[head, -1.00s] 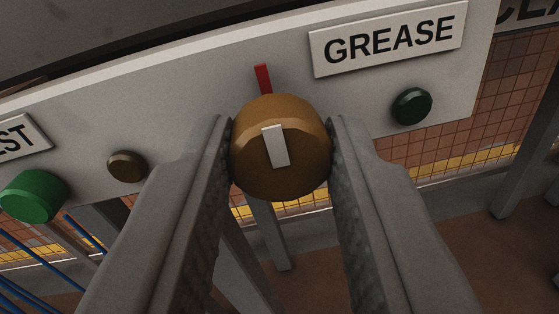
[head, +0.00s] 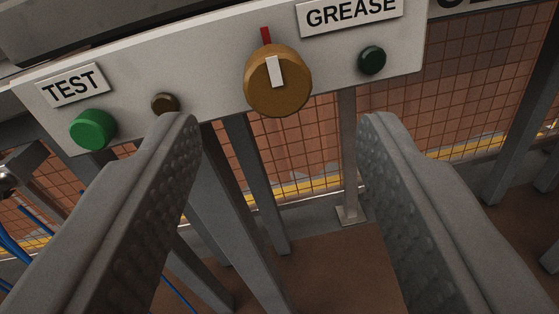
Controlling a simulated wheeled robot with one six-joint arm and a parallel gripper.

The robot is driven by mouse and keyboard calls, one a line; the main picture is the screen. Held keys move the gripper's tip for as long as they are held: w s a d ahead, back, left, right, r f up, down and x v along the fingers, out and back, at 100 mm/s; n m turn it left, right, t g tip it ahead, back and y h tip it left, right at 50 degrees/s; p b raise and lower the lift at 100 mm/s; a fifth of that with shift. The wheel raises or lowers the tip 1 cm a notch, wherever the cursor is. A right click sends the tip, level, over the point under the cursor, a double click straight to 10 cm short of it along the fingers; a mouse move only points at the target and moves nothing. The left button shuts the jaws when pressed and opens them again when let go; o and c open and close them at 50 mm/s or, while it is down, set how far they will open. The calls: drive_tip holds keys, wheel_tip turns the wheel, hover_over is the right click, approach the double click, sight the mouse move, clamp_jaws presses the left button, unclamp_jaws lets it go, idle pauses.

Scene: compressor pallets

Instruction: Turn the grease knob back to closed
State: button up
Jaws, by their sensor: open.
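The grease knob (head: 281,98) is a round ochre-brown knob on the pale panel, left of and below the GREASE label (head: 350,11). Its white pointer bar (head: 274,71) points up, roughly in line with the red mark (head: 265,35) above it. My gripper (head: 280,122) is open and empty. Its two textured fingers are spread wide, below and to either side of the knob, and touch nothing that I can see.
The panel (head: 215,85) also carries a green button (head: 93,130) under a TEST label (head: 71,86), a small brown lamp (head: 165,103) and a dark green lamp (head: 372,60). Grey posts (head: 258,185) stand below it. Blue cables (head: 20,262) hang at the left.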

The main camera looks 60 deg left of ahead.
drive_tip(key=v, duration=1.2)
drive_tip(key=shift+s+d, duration=0.15)
drive_tip(key=s+a+r+m+g+h, duration=0.1)
drive_tip(key=s+a+r+g+h, duration=0.2)
drive_tip(key=s+a+r, duration=0.4)
drive_tip(key=s+a+r+m+g+h, duration=0.1)
drive_tip(key=s+a+r+g+h, duration=0.15)
drive_tip(key=s+a, duration=0.4)
drive_tip(key=s+r+m+t+h, duration=0.5)
drive_tip(key=s+r+t+h, duration=0.3)
drive_tip(key=s+r, duration=1.6)
drive_tip(key=s+t, duration=0.2)
drive_tip(key=t, duration=0.1)
drive_tip(key=shift+s+d+r, duration=0.2)
drive_tip(key=shift+s+r, duration=0.05)
drive_tip(key=shift+r, duration=0.1)
